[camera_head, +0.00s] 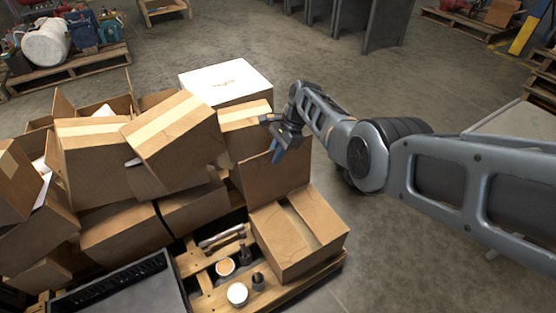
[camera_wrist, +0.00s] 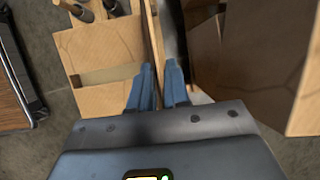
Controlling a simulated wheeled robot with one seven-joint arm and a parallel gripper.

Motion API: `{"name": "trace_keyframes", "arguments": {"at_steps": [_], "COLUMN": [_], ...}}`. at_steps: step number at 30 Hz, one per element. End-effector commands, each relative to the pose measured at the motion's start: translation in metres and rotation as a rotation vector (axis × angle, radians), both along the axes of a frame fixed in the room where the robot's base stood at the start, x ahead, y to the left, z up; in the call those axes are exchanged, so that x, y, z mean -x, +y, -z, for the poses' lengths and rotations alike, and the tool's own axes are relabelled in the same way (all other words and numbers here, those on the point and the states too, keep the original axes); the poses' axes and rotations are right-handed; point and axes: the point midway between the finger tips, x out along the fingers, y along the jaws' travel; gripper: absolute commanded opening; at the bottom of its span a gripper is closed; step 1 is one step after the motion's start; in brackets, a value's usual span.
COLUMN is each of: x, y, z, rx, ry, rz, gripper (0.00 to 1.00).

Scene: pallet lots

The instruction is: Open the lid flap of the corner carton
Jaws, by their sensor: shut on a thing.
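The corner carton (camera_head: 292,248) is brown cardboard and sits at the near right corner of the pallet. Its top has a gap between panels. A lid flap (camera_head: 277,178) stands roughly upright along its far edge. My gripper (camera_head: 283,146) is at the flap's top edge. In the wrist view, my gripper (camera_wrist: 159,80) has its blue fingers closed around the flap, seen edge-on as a thin strip (camera_wrist: 152,35). The carton top (camera_wrist: 100,48) lies to the left of the fingers there. The flap's lower part and far side are partly hidden.
Several brown cartons (camera_head: 167,140) are stacked to the left, close to the flap. A white box (camera_head: 228,82) stands behind. A black tray (camera_head: 125,290), cans (camera_head: 237,294) and a wooden pallet (camera_head: 204,285) are in front. The floor right of the pallet is clear.

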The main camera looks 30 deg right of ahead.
Motion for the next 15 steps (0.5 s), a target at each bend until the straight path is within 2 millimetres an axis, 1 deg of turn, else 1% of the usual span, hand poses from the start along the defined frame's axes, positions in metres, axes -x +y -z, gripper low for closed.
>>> {"name": "trace_keyframes", "arguments": {"at_steps": [1,5,15], "x": [-0.0035,-0.0072,-0.0088], "y": [-0.0002,-0.0004,-0.0003], "z": [0.0043,0.0045,0.0045], "rx": [0.003,0.004,0.005], "ry": [-0.008,-0.009,-0.007], "rz": [0.000,0.000,-0.001], "gripper": [0.00,0.00,0.00]}}
